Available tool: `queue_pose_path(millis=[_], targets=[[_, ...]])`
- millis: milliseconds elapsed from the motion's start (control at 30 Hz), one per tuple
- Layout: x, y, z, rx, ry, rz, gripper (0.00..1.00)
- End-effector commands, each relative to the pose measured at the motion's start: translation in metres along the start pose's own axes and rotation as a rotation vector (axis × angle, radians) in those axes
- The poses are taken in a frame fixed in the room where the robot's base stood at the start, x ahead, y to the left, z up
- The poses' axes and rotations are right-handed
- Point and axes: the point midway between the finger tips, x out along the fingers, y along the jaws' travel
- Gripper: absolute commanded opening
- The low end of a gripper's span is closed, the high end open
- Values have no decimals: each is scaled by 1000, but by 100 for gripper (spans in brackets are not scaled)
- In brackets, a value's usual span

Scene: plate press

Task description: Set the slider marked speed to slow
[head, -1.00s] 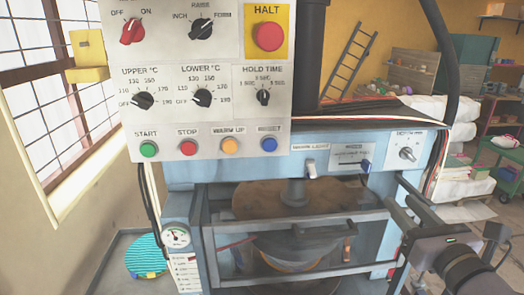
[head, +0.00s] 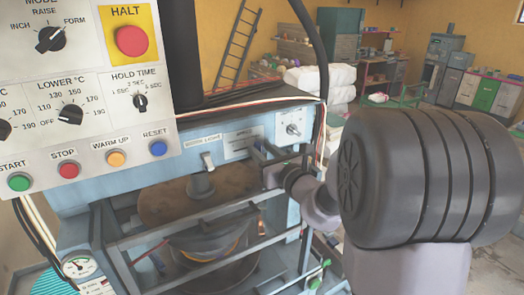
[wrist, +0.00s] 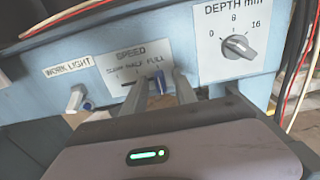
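My gripper (wrist: 158,75) is open, with one finger on each side of the knob in the wrist view. I cannot tell whether either finger touches it. In the head view my gripper (head: 264,158) is at the right of the speed plate (head: 240,142) on the blue press front, and the knob is hidden there.
The work light switch (wrist: 75,98) is left of the slider, and the depth dial (wrist: 238,46) is to its right. Cables (wrist: 300,75) hang at the right. The control box (head: 95,110) with dials and buttons overhangs at the left. Grey rails (head: 205,205) cross the press below.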

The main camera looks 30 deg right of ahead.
Motion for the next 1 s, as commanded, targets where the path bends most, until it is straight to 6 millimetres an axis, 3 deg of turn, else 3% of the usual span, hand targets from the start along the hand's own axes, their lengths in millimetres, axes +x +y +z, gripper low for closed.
queue_pose_path(millis=[33, 167, 1000], targets=[[0, 0, 0, 0, 0, 0, 25], [0, 0, 0, 0, 0, 0, 0], [0, 0, 0, 0, -1, 0, 0]])
